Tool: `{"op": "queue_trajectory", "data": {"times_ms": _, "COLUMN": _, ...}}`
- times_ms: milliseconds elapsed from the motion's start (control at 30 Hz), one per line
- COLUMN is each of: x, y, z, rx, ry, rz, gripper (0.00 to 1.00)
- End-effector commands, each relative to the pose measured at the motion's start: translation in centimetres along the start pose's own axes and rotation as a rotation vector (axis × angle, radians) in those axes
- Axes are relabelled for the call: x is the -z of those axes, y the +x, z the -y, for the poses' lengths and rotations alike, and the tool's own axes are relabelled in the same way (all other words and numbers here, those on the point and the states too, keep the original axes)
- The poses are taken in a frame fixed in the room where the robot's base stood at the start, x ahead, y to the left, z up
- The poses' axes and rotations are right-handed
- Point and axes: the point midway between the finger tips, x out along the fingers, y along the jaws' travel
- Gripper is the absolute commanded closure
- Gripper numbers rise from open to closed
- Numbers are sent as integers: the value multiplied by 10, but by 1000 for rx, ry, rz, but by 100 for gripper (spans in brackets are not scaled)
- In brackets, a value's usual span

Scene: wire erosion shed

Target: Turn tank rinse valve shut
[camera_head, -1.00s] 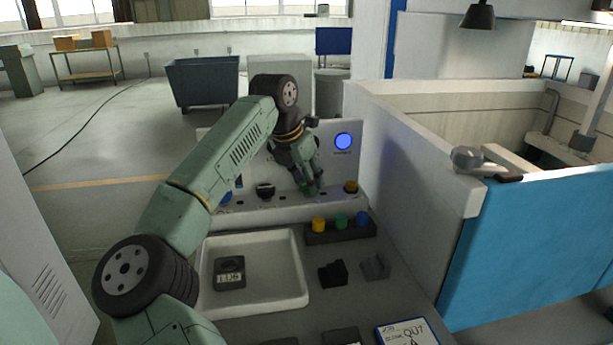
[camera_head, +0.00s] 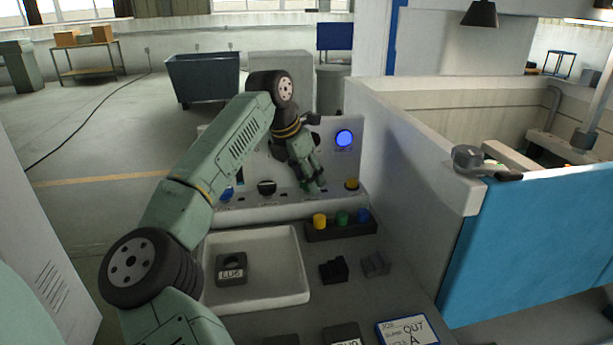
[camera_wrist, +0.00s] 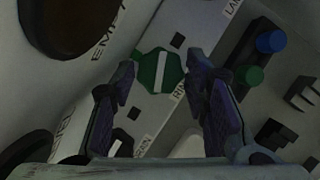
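The tank rinse valve is a green eight-sided knob (camera_wrist: 160,72) with a white bar across it, beside a partly hidden label starting "RIN", in the wrist view. My gripper (camera_wrist: 160,78) is open, with one finger on each side of the knob in that view. I cannot tell whether the fingers touch it. In the head view, my gripper (camera_head: 316,187) is down at the white panel (camera_head: 285,207), between a black knob (camera_head: 267,187) and a yellow knob (camera_head: 352,184). The green knob is largely hidden there by my fingers.
A lit blue button (camera_head: 344,139) is on the upright panel. In front lie a dark strip with yellow, green and blue buttons (camera_head: 342,231) and a white tray (camera_head: 295,290) holding a dark labelled block (camera_head: 231,270). A white tank wall (camera_head: 410,190) stands to the right.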

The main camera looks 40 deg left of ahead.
Motion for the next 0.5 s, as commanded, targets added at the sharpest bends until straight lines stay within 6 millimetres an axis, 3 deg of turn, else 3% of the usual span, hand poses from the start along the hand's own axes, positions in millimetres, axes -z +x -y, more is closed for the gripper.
{"op": "queue_trajectory", "data": {"times_ms": 167, "x": 0, "y": 0, "z": 0, "rx": 0, "ry": -1, "rz": 0, "gripper": 44}}
{"op": "queue_trajectory", "data": {"times_ms": 500, "x": 0, "y": -1, "z": 0, "rx": -1, "ry": -1, "rz": 1, "gripper": 44}}
